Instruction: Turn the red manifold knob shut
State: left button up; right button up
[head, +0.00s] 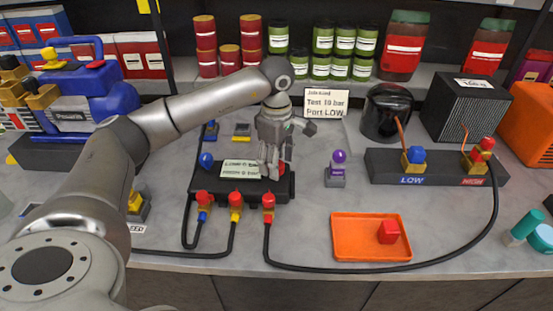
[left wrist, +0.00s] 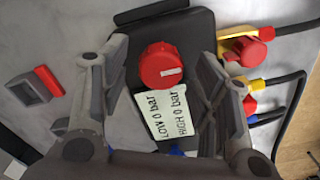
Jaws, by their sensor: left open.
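The manifold (head: 255,188) is a black block on the grey bench, with a blue knob (head: 206,160) at its left end. The red manifold knob (left wrist: 160,65) is round with a pale mark on its face. In the head view only a bit of the red knob (head: 282,167) shows beside my fingers. My left gripper (head: 270,170) points down over the manifold's right part. In the left wrist view its open fingers (left wrist: 158,62) stand on either side of the red knob, with visible gaps. A label (left wrist: 160,110) reads LOW 0 bar and HIGH 0 bar.
Hoses with red and yellow fittings (head: 235,205) leave the manifold's front. An orange tray (head: 345,253) holding a red block lies front right. Jars line the back shelf.

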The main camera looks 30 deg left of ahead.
pick_arm(q)
jog(key=shift+r, duration=0.1)
notch_tip(320, 180, up, 12)
dwell(0.4)
dwell(0.4)
